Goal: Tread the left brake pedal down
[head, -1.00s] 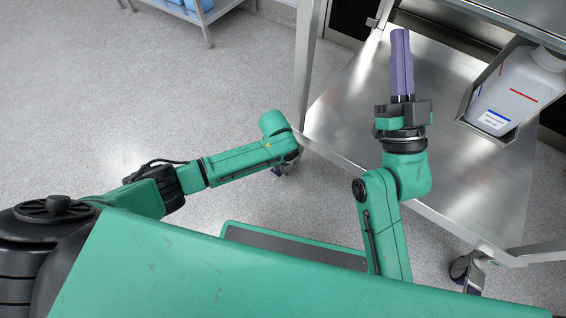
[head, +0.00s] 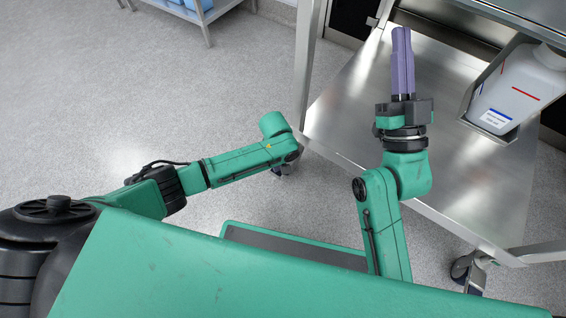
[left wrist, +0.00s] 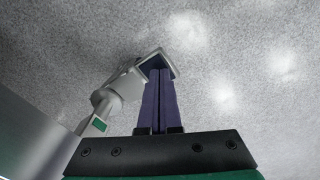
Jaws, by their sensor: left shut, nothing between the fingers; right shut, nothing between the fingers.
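In the left wrist view, my left gripper (left wrist: 160,74) points down toward the floor, its two purple fingers shut together with nothing between them. The grey brake pedal (left wrist: 171,57) with a dark pad lies at the fingertips, which overlap it in the picture; I cannot tell whether they touch. The pedal belongs to a grey caster (left wrist: 121,90) with a green mark. In the head view my left wrist hides the left fingers and the pedal, and only part of a dark caster (head: 283,168) shows below it. My right gripper (head: 402,32) is shut and empty above the steel shelf.
The steel trolley shelf (head: 345,115) fills the right side, with a trolley leg (head: 304,75) close to my left wrist. A white bottle (head: 520,88) stands in a holder. Another caster (head: 470,270) is at lower right.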

